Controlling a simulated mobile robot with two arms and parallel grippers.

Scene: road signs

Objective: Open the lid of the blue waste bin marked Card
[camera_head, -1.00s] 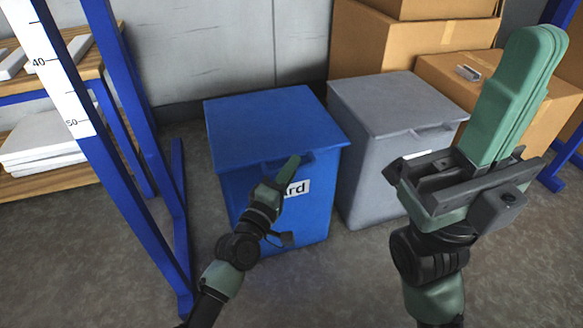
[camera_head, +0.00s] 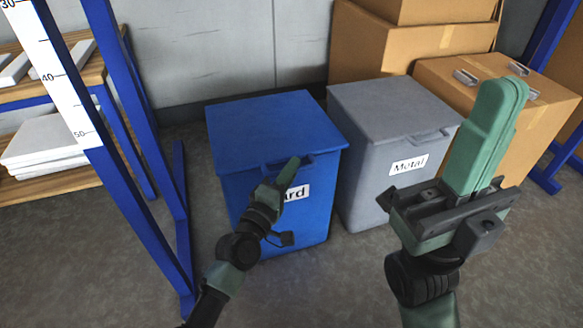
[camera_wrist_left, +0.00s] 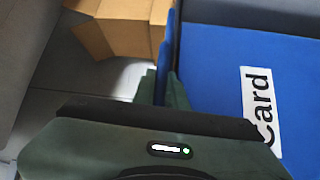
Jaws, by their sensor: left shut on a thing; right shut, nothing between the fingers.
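The blue waste bin (camera_head: 240,195) stands on the floor in the middle of the head view. Its flat lid (camera_head: 268,125) looks closed, and a handle (camera_head: 289,164) sticks out at the lid's front edge. My left gripper (camera_head: 291,165) is at this handle and shut on it, hiding part of the handle and of the "Card" label (camera_head: 297,192). The left wrist view shows the fingers (camera_wrist_left: 164,88) on both sides of a thin blue edge, beside the label (camera_wrist_left: 262,105). My right gripper (camera_head: 512,95) is shut and empty, pointing up in front of the cardboard boxes.
A grey bin (camera_head: 385,185) labelled "Metal" stands close to the blue bin's right. Cardboard boxes (camera_head: 400,50) are stacked behind it. A blue rack post (camera_head: 135,165) and a wooden shelf (camera_head: 50,185) stand at the left. Grey floor (camera_head: 330,285) is clear in front.

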